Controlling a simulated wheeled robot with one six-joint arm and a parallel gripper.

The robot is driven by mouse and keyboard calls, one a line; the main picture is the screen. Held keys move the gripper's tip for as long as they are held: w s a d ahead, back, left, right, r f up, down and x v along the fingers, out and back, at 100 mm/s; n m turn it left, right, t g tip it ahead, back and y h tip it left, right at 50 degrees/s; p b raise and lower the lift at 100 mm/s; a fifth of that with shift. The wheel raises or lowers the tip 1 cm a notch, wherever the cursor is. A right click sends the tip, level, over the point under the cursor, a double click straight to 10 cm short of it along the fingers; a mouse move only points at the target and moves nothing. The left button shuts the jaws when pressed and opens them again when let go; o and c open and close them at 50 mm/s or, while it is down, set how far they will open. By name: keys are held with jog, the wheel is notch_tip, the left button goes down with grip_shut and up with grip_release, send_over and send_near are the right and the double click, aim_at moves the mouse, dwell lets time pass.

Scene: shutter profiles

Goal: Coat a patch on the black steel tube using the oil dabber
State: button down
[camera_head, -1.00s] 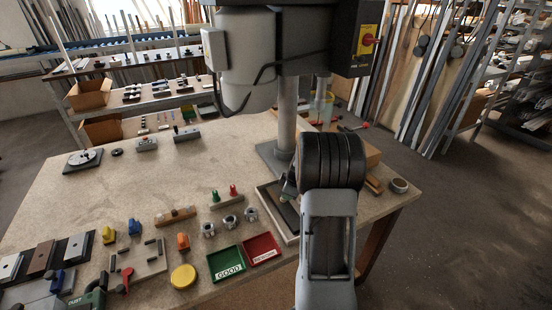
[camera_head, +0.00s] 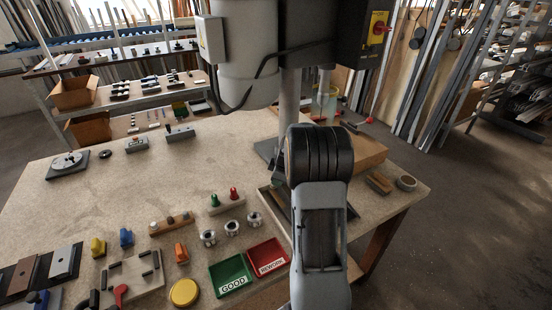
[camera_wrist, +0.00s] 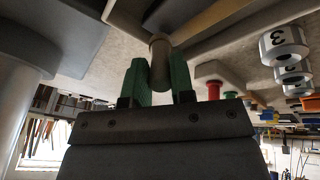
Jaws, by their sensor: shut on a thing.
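In the wrist view, my gripper (camera_wrist: 160,82) has green fingers shut on a short tan-grey cylinder (camera_wrist: 160,58), which I take for the oil dabber. Its far end points toward a shallow tray and a dark slab (camera_wrist: 172,14) on the bench. In the head view my own arm hides the gripper and the dabber. A tray (camera_head: 268,198) with a dark inside lies partly behind my arm, at the foot of a column. I cannot make out the black steel tube for certain in either view.
A green GOOD tray (camera_head: 246,260) and a red REWORK tray (camera_head: 284,250) lie left of my arm. Several metal rings (camera_head: 231,228) and a stand with green and red knobs (camera_head: 226,203) are close by. A large machine (camera_head: 245,60) rises behind.

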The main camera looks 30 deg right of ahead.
jog(key=shift+w, duration=0.45)
notch_tip(320, 180, up, 3)
jog(key=shift+a+r+p, duration=0.1)
jog(key=shift+r+p, duration=0.05)
jog(key=shift+p, duration=0.45)
jog(key=shift+d+r+p, duration=0.25)
jog(key=shift+r+p, duration=0.1)
jog(key=shift+r, duration=0.35)
jog(key=shift+a+r+p, duration=0.1)
jog(key=shift+r+p, duration=0.65)
jog(key=shift+r, duration=0.95)
jog(key=shift+s+a+f+b, duration=0.1)
jog(key=shift+a+f+b, duration=0.1)
jog(key=shift+a+b, duration=0.1)
jog(key=shift+s+a+f+h+b, duration=0.2)
jog(key=shift+s+a+h+b, duration=0.3)
jog(key=shift+a, duration=0.15)
jog(key=shift+w, duration=0.1)
